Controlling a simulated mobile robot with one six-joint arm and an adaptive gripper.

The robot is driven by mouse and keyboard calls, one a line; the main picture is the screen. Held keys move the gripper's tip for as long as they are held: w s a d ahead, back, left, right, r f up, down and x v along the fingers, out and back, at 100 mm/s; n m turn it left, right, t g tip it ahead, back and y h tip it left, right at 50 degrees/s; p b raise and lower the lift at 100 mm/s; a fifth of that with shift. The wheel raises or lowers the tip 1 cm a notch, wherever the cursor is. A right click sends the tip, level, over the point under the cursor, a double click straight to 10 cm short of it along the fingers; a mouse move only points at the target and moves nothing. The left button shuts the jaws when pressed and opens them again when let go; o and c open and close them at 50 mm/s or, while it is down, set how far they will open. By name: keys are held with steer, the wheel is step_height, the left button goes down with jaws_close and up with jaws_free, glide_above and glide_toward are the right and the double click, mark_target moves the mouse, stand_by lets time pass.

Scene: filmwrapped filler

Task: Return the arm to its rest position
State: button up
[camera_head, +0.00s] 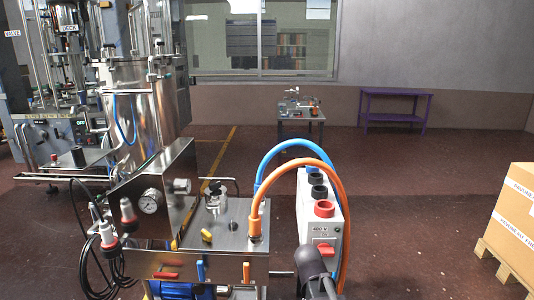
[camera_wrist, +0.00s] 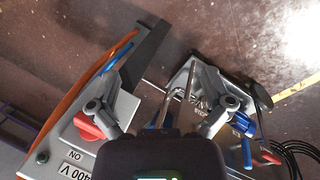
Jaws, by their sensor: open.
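My gripper (camera_wrist: 165,68) shows in the wrist view with its two fingers spread apart and nothing between them. Its dark body fills the bottom middle. Below and around the fingers are parts of the filler machine, including the white 400 V box (camera_wrist: 68,148) with a red switch (camera_wrist: 88,126) on the left. In the head view the dark rounded part at the bottom, right of the middle, looks like my arm. It stands in front of the white box (camera_head: 335,225) with its red switch. I cannot make out the fingers in the head view.
The steel machine cabinet (camera_head: 222,228) carries a blue hose (camera_head: 262,170) and an orange hose (camera_head: 342,195) that arch up close by. A carton (camera_head: 515,220) on a pallet (camera_head: 497,262) stands at the right. A purple table (camera_head: 395,95) and a small table (camera_head: 300,118) stand farther back. Open floor lies between.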

steer(key=s+d+m+g+y, duration=0.1)
steer(key=s+m+y, duration=0.2)
steer(key=s+m, duration=0.3)
step_height(320, 180, up, 14)
steer(key=p, duration=1.5)
steer(key=shift+r, duration=0.15)
steer(key=shift+s+d, duration=0.1)
